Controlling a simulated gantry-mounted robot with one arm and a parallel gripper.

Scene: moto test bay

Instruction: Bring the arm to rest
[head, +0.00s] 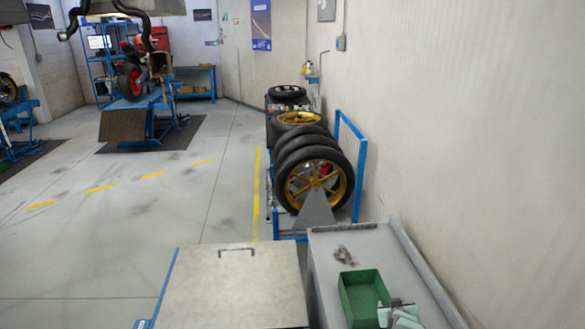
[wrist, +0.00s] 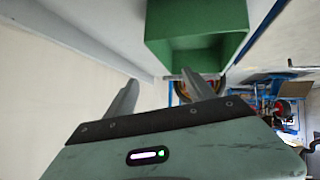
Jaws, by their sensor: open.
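My gripper (wrist: 160,78) shows in the wrist view with its two fingers spread apart and nothing between them. In the head view part of my gripper (head: 402,316) shows at the bottom edge, cut off by the frame, close to the near end of a green bin (head: 364,292). The bin stands on a grey bench top (head: 325,265). The green bin also shows in the wrist view (wrist: 197,22), beyond the fingertips. I cannot tell whether the gripper touches the bin.
Small grey metal parts (head: 345,255) lie on the bench behind the bin. A pale-topped cabinet (head: 232,290) stands to the left. Tyres on a blue rack (head: 313,178) stand beyond, along the wall (head: 460,130). A motorcycle lift (head: 135,115) is far left. The floor between is clear.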

